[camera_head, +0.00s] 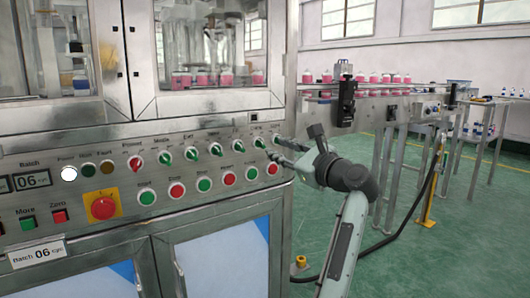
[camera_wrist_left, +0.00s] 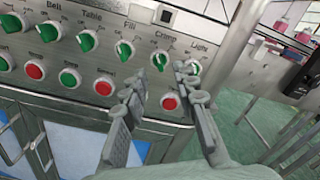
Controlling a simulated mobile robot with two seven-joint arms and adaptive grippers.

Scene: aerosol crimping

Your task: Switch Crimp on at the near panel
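The near panel (camera_head: 100,215) carries a row of switches. The green Crimp switch (camera_wrist_left: 160,60) sits under its label in the wrist view, second from the right end; it also shows in the head view (camera_head: 259,143). Its on or off position is too small to tell. My left gripper (camera_wrist_left: 160,74) is open, with its fingertips just in front of the panel, one on each side of the Crimp switch. I cannot tell whether they touch it. The right fingertip partly covers the Light switch (camera_wrist_left: 193,68). In the head view my left gripper (camera_head: 274,149) reaches the panel's right end. My right gripper is not in view.
The Fill switch (camera_wrist_left: 125,50) is close to the left. A red button (camera_wrist_left: 170,102) lies below, between the fingers. A red emergency stop (camera_head: 103,207) is farther left. A conveyor (camera_head: 380,92) with pink bottles runs right of the machine, above open green floor.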

